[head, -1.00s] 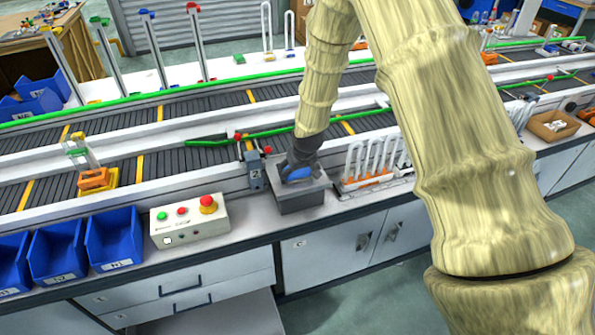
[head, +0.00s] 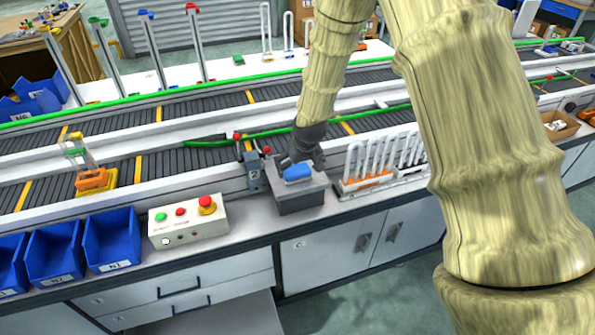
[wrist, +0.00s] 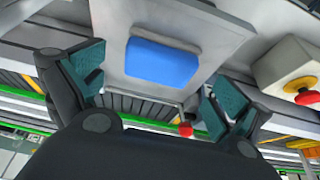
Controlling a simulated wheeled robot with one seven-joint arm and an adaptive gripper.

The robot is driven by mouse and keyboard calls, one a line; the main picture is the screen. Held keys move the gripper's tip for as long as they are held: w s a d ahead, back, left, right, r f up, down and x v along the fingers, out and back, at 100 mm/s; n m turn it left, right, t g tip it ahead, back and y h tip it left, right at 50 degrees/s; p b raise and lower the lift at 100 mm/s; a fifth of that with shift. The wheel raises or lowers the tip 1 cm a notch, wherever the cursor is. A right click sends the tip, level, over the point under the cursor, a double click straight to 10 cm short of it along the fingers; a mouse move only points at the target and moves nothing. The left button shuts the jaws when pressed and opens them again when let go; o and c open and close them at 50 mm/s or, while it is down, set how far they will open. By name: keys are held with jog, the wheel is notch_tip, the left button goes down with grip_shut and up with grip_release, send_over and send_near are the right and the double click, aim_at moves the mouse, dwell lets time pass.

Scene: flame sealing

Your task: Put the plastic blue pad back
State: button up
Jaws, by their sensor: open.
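The blue pad (head: 297,173) lies flat on top of a grey box (head: 300,202) at the front of the bench. In the wrist view the blue pad (wrist: 162,62) shows whole on the pale box top, beyond my fingertips. My gripper (head: 290,162) is just behind and above the box. In the wrist view my gripper (wrist: 157,84) has its two teal-padded fingers spread wide, one on each side of the pad, with nothing between them. I cannot tell the exact height of the fingers above the box top.
A small grey post (head: 254,172) stands left of the box. A rack of white tubes (head: 372,165) stands close on its right. A control panel (head: 188,222) with buttons and blue bins (head: 112,238) are further left. A conveyor (head: 185,160) runs behind.

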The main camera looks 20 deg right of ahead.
jog(key=b+v, duration=0.1)
jog(key=v, duration=0.6)
jog(key=shift+s+r, duration=0.2)
jog(key=shift+r, duration=0.15)
jog(key=s+f+g, duration=0.2)
jog(key=s+f, duration=1.4)
jog(key=f, duration=0.5)
jog(key=s+f, duration=0.4)
jog(key=s, duration=0.5)
jog(key=s+f+g, duration=0.1)
jog(key=s+f, duration=0.3)
jog(key=s, duration=0.5)
jog(key=s+f+g, duration=0.1)
jog(key=s+f, duration=0.3)
jog(key=s, duration=0.5)
jog(key=shift+s+m, duration=0.25)
jog(key=shift+m, duration=0.15)
jog(key=shift+a, duration=0.1)
jog(key=shift+c, duration=0.2)
